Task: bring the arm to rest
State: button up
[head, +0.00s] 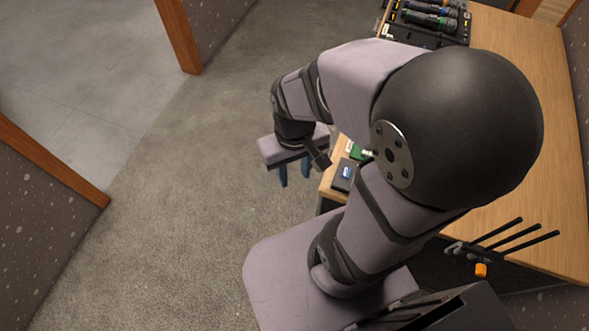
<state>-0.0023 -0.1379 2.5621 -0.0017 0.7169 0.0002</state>
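My gripper (293,175) hangs off the left side of the wooden desk, over the grey carpet floor, pointing down. Its two bluish fingers are apart with a gap between them, and I see nothing held there. My arm is bent, with its large dark joint in front of much of the desk. It hides the desk's middle, so anything lying there cannot be seen.
The wooden desk (520,90) fills the right side. A dark case with several torch-like items (432,18) stands at its far end. Small green and dark items lie at its left edge. Black rods and an orange block (481,270) are at lower right. Carpet (190,200) at left is clear.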

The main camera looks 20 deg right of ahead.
jog(key=shift+r+p, duration=0.95)
dwell(0.6)
